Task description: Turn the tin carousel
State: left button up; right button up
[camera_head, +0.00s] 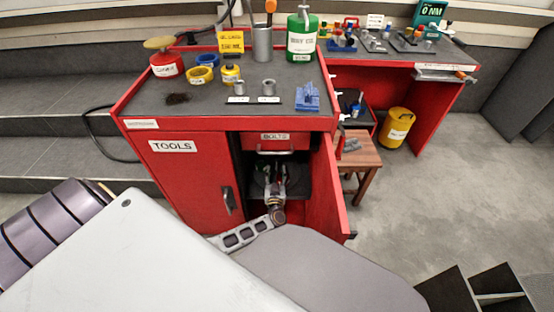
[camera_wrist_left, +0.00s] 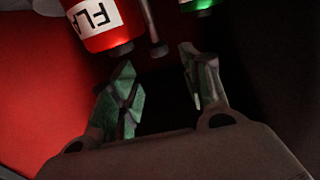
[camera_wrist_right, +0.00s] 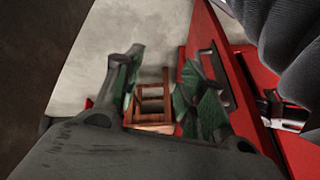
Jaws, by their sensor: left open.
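In the left wrist view a red tin (camera_wrist_left: 98,22) with a white label reading "FLA" stands at the top left. A green thing (camera_wrist_left: 203,6) is cut off at the top edge. A thin grey rod (camera_wrist_left: 154,30) is between them. I cannot see a whole carousel. My left gripper (camera_wrist_left: 162,75) is open and empty, its fingertips just short of these things. In the head view my left gripper (camera_head: 268,172) reaches into the dark open compartment of the red cabinet (camera_head: 180,178). My right gripper (camera_wrist_right: 163,72) is open and empty in the right wrist view.
The open red cabinet door (camera_head: 328,190) stands to the right of my left gripper. A "BOLTS" drawer (camera_head: 275,144) is above the compartment. A wooden stool (camera_head: 361,150) and a yellow drum (camera_head: 397,128) are at the right.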

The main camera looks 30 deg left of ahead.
aim_at(277, 159)
pick_arm(q)
jog(key=shift+b+x, duration=1.9)
jog(key=shift+x, duration=2.9)
pick_arm(e)
notch_tip(277, 159, down, 8)
jog(key=a+t+y, duration=0.1)
jog(key=shift+w+a+m+t, duration=0.25)
jog(key=shift+a+m+t, duration=0.05)
jog(key=shift+m+t, duration=0.1)
pick_arm(q)
grip_shut()
